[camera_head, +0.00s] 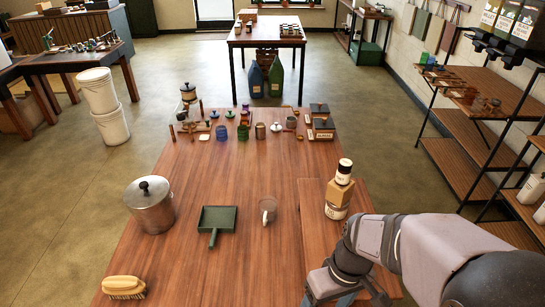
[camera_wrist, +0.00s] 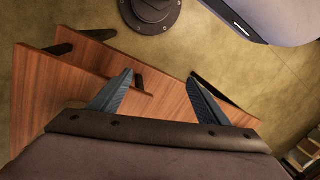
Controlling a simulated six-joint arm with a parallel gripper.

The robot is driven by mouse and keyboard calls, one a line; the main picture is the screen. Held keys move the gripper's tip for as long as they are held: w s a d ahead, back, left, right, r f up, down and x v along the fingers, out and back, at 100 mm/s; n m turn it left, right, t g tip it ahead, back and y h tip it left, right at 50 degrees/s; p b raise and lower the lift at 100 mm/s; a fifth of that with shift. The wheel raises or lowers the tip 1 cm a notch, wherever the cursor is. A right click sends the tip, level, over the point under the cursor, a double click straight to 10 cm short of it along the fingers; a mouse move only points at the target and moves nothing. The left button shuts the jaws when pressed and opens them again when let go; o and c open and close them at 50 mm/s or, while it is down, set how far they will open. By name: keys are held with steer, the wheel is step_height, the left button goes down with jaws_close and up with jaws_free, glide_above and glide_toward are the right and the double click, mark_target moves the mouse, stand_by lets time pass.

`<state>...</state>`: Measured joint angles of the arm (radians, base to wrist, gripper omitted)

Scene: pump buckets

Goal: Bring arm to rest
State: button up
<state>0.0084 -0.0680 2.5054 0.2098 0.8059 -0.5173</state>
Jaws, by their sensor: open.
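My gripper (camera_wrist: 159,75) is open and empty in the wrist view, its two grey fingers spread wide. Wooden board edges and the floor show beyond the fingers. In the head view my arm reaches in from the right, and my gripper (camera_head: 362,300) points down at the bottom edge, over the near right part of the wooden table (camera_head: 235,262). The gripper's lower end is cut off by the frame. No object is between the fingers.
A tan bottle with a dark-and-white top (camera_head: 340,190) stands just beyond my arm. Several small jars line the far end. Shelves (camera_head: 480,160) stand right.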

steer(key=shift+w+d+f+m+t+h+b, duration=0.2)
steer(key=shift+d+f+m+h+b, duration=0.35)
steer(key=shift+d+f+m, duration=0.4)
steer(key=shift+w+d+f+m+t+h+b, duration=0.1)
steer(key=shift+d+f+m+t+h+b, duration=0.25)
steer(key=shift+d+f+m+b, duration=0.55)
steer(key=shift+r, duration=0.15)
